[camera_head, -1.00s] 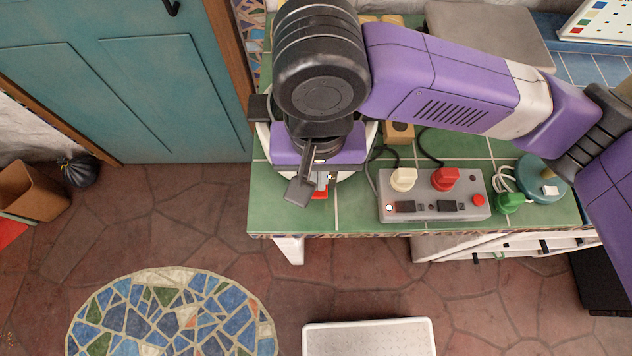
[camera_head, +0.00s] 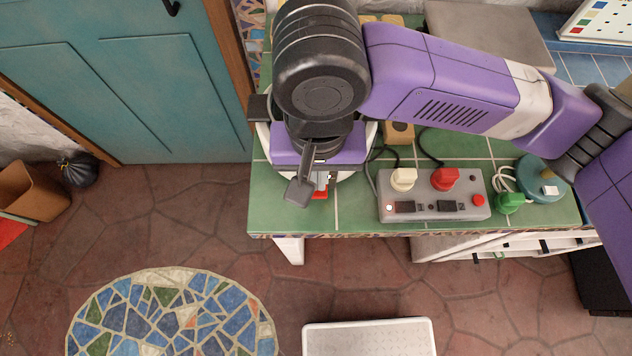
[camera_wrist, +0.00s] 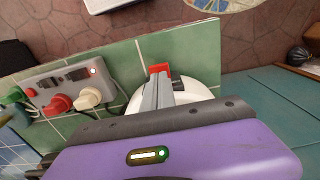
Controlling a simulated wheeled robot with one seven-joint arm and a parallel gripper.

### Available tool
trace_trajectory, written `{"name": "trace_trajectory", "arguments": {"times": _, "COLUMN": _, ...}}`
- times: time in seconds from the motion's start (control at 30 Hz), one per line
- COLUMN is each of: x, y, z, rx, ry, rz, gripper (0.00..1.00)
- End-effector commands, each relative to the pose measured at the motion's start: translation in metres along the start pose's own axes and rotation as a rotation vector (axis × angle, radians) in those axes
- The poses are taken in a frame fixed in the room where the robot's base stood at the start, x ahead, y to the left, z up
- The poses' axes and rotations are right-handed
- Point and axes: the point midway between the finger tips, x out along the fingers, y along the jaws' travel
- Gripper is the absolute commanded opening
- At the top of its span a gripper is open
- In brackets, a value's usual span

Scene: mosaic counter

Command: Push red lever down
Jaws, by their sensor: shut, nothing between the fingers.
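The red lever (camera_head: 321,193) shows as a small red piece just beyond my gripper (camera_head: 300,192) at the left end of the green tiled counter. In the wrist view the red lever (camera_wrist: 160,69) is right at the tips of my gripper (camera_wrist: 157,80). The fingers are shut together with nothing held. They appear to be at or on the lever, though contact cannot be told for certain. A round white appliance (camera_wrist: 198,89) lies under and around the fingers, mostly hidden by my wrist.
A teal round object (camera_head: 543,184) and a green plug (camera_head: 509,203) lie further right. A teal door (camera_head: 120,80) is at left.

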Motion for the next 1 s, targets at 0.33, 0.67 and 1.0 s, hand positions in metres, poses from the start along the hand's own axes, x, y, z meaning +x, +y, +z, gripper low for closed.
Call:
{"name": "trace_trajectory", "arguments": {"times": 0.33, "x": 0.004, "y": 0.000, "z": 0.000, "rx": 0.000, "ry": -0.001, "rz": 0.000, "gripper": 0.00}}
{"name": "trace_trajectory", "arguments": {"times": 0.67, "x": 0.013, "y": 0.000, "z": 0.000, "rx": 0.000, "ry": -0.001, "rz": 0.000, "gripper": 0.00}}
{"name": "trace_trajectory", "arguments": {"times": 1.0, "x": 0.022, "y": 0.000, "z": 0.000, "rx": 0.001, "ry": -0.001, "rz": 0.000, "gripper": 0.00}}
